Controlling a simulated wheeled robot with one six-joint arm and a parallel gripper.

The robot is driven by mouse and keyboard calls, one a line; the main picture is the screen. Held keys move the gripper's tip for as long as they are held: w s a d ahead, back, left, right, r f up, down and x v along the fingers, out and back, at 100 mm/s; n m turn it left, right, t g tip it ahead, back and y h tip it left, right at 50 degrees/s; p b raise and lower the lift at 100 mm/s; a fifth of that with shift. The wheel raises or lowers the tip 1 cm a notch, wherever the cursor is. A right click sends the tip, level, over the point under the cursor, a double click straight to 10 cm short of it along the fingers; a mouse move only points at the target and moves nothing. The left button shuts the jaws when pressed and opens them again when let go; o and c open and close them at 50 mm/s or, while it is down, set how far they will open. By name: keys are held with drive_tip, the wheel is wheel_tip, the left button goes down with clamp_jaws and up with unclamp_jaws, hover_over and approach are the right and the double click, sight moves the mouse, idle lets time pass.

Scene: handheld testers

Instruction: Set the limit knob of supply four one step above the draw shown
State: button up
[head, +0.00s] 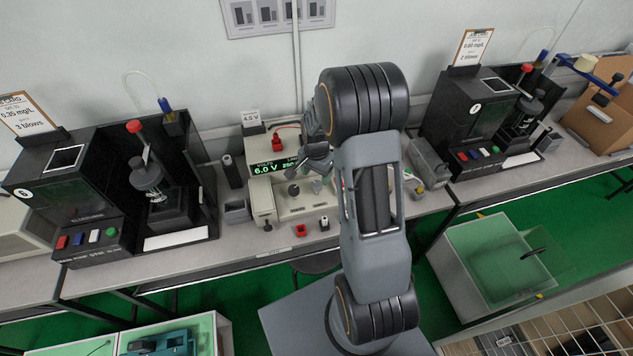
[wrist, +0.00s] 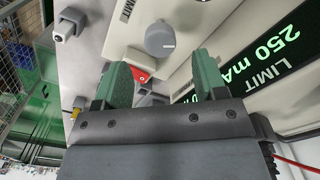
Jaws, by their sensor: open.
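The power supply (head: 265,200) is a beige bench unit with a lit green display (head: 274,168). In the head view it reads 6.0 V and part of 250; in the wrist view the display (wrist: 268,55) reads LIMIT 250 mA. A round grey knob (wrist: 160,40) with a pale pointer mark sits beside a printed LIMIT label. My gripper (wrist: 160,70) is open, its green fingers apart and empty, with the knob just beyond the fingertips. I cannot tell whether they touch. In the head view my arm partly hides the supply's right side. I see no supply number or draw reading.
A red wedge-shaped part (wrist: 139,76) shows between my fingers. A small red block (head: 300,230) stands at the bench's front edge. Black tester booths stand left (head: 100,200) and right (head: 480,125) of the supply. A 4.5 V card (head: 251,118) stands behind it.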

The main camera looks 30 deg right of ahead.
sight(317, 184)
drive_tip(key=shift+f, duration=2.4)
drive_tip(key=c, duration=0.9)
drive_tip(key=shift+n, duration=0.3)
drive_tip(key=n+b, duration=0.2)
drive_tip(key=n, duration=0.3)
drive_tip(key=n+b, duration=0.2)
drive_tip(key=n, duration=0.4)
